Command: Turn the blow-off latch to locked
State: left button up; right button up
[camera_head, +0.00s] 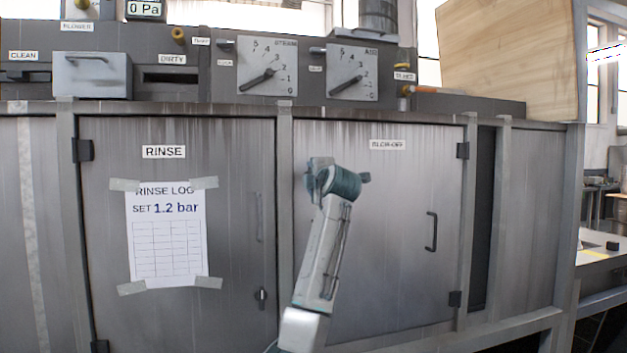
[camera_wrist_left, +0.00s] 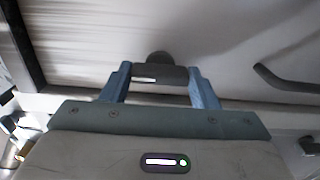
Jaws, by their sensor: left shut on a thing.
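The blow-off door (camera_head: 385,255) is the grey panel right of centre in the head view, with the label BLOW-OFF (camera_head: 387,144) near its top. My left gripper (camera_head: 320,166) is at the upper left part of this door. In the left wrist view its two blue fingers stand either side of a dark latch bar (camera_wrist_left: 162,73), with a dark round knob behind it. The gripper is shut on this latch. The bar lies across between the fingers. In the head view the latch is hidden by my gripper, and no lock mark can be read. My right gripper is not in view.
A dark door handle (camera_head: 431,231) sits on the door's right side. The rinse door (camera_head: 100,240) on the left carries a taped paper log (camera_head: 166,240) and a small latch (camera_head: 262,295). Dials, a steel box (camera_head: 92,75) and a wooden board (camera_head: 510,55) are above.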

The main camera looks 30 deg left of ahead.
pick_arm(q)
jog(key=o, duration=0.7)
jog(key=b+v, duration=0.2)
jog(key=v, duration=0.8)
jog(key=shift+s+d, duration=0.25)
jog(key=shift+s, duration=0.05)
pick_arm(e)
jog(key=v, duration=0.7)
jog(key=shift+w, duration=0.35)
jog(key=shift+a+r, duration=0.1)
